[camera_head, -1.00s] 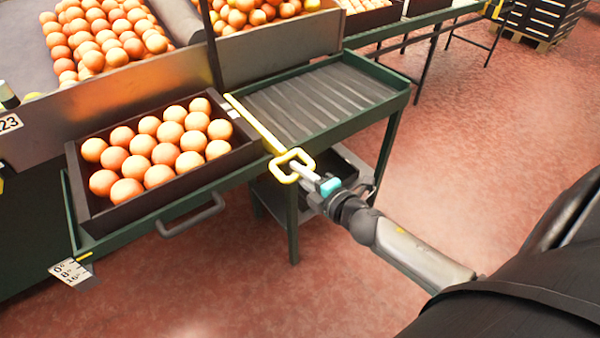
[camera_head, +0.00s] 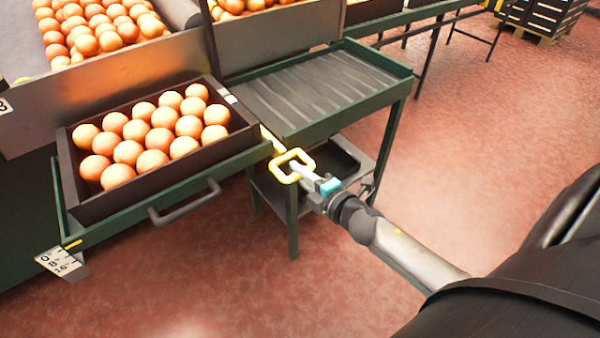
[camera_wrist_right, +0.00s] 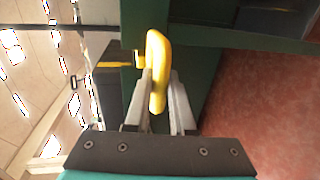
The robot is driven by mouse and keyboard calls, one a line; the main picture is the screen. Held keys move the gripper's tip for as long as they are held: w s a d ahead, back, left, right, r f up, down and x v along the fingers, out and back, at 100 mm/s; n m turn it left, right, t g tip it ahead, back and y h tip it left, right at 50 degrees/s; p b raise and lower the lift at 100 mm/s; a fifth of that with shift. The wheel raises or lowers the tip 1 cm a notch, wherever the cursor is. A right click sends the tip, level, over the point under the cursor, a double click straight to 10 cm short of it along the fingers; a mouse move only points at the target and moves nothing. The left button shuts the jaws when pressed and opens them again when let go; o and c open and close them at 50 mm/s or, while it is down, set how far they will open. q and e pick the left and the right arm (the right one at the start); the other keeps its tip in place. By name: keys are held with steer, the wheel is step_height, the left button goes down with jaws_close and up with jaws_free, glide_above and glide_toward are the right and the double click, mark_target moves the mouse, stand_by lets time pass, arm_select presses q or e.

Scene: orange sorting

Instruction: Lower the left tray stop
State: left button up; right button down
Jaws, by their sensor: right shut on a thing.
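The left tray stop is a yellow bar (camera_head: 269,138) with a loop handle (camera_head: 282,175) at the front corner between the crate and the roller table. Only a short length of the bar shows; the rest is hidden at or below the table edge. My right gripper (camera_head: 303,170) is shut on the loop handle. The right wrist view shows the yellow handle (camera_wrist_right: 157,70) between my two grey fingers (camera_wrist_right: 164,100). My left gripper is in neither view.
A dark crate (camera_head: 165,178) of oranges sits on the green shelf left of the stop. The grey roller table (camera_head: 310,92) to the right is empty. A grey bar handle (camera_head: 185,205) juts from the shelf front.

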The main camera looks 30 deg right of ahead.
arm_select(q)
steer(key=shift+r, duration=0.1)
arm_select(e)
steer(key=shift+s+f, duration=0.1)
steer(key=shift+f, duration=0.25)
steer(key=c, duration=0.8)
jaws_free()
steer(key=shift+o, duration=0.2)
steer(key=shift+r, duration=0.1)
steer(key=shift+s, duration=0.2)
arm_select(q)
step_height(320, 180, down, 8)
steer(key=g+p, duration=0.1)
steer(key=p, duration=0.3)
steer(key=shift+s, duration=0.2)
arm_select(e)
steer(key=v, duration=1.4)
steer(key=shift+s+r, duration=0.25)
steer(key=shift+s, duration=0.05)
steer(key=shift+f, duration=0.1)
